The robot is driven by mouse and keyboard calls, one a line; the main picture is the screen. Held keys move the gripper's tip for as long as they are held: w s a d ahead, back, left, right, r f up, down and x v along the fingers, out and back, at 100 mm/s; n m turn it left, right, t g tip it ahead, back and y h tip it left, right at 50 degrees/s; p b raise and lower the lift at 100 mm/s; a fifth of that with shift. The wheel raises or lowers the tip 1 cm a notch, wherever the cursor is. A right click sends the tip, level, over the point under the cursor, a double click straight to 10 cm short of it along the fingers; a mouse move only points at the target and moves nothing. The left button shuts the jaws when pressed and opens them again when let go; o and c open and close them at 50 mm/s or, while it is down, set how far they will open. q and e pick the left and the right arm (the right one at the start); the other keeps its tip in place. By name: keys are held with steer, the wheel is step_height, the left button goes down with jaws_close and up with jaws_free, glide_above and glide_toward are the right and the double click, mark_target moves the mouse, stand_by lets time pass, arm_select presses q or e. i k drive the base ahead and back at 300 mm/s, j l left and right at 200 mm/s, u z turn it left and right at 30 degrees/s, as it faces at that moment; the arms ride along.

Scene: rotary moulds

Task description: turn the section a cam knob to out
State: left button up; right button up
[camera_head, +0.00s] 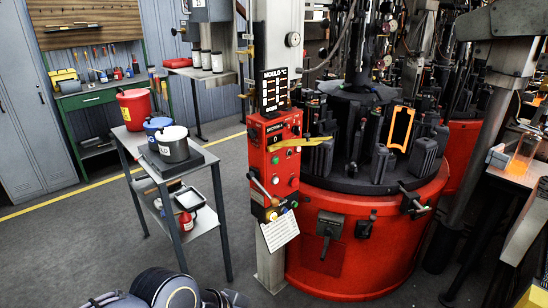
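The red control box (275,165) stands on a pale post in front of the rotary machine, with small lettering that I cannot read surely. Dark parts of my own arms show at the bottom edge, left of the post. I make out no gripper fingers, and nothing of mine touches the box.
The red machine drum (345,262) with dark moulds and small levers fills the right of the box. A grey trolley (200,205) with pots stands to its left. A white sheet (279,231) hangs below the box. Floor between trolley and post is clear.

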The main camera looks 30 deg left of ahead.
mark_target(252, 132)
steer(key=u, duration=1.3)
